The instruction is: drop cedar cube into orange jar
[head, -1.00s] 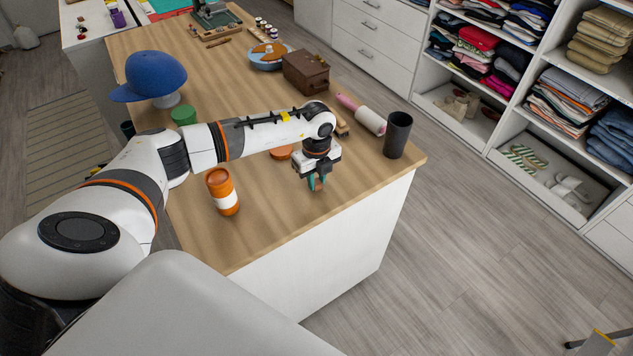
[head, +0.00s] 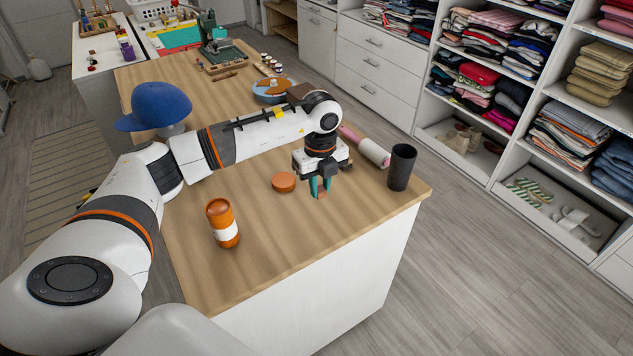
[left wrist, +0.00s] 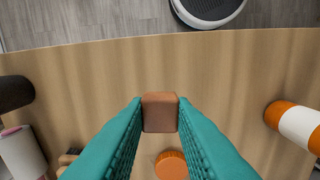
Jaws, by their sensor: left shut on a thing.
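The orange jar (head: 223,222) with a white label stands upright on the wooden counter. It also shows at the right edge of the left wrist view (left wrist: 295,123). My left gripper (head: 320,190) points down over the counter, to the right of the jar. Its teal fingers are shut on the brown cedar cube (left wrist: 160,112), which shows between the fingertips in the left wrist view. In the head view the cube is small and mostly hidden by the fingers. An orange lid (head: 284,182) lies flat on the counter between the jar and the gripper.
A dark cup (head: 401,167) and a lint roller (head: 374,151) stand and lie right of the gripper. A blue cap (head: 155,106) is at the back left. The counter's front area (head: 270,240) is clear. Shelves of folded clothes line the right.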

